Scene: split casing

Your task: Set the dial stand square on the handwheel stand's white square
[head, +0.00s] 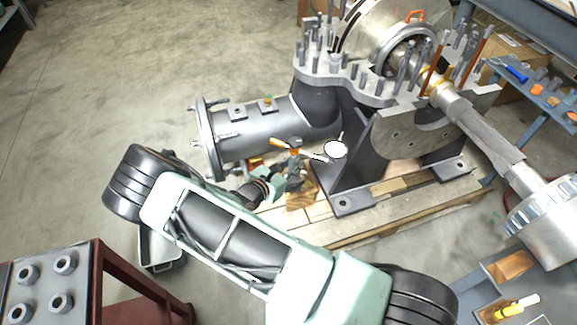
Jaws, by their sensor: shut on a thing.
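The dial stand (336,149) shows a round white dial face on a thin arm, in the middle of the head view, in front of the dark casing. My gripper (294,168) is at the left end of that arm and appears shut on the stand's body. The fingers and the arm's links hide much of the stand's base, so I cannot tell whether it touches anything below. An orange-handled part (284,145) shows just above the fingers. I cannot make out a handwheel stand or a white square in this view.
The split casing (357,185) with upright studs stands on a wooden pallet (405,208), a flanged pipe (262,128) to its left. A shaft (480,125) runs right. A red-framed bench (115,285) is lower left, a blue tool table (550,120) right. Floor at upper left is clear.

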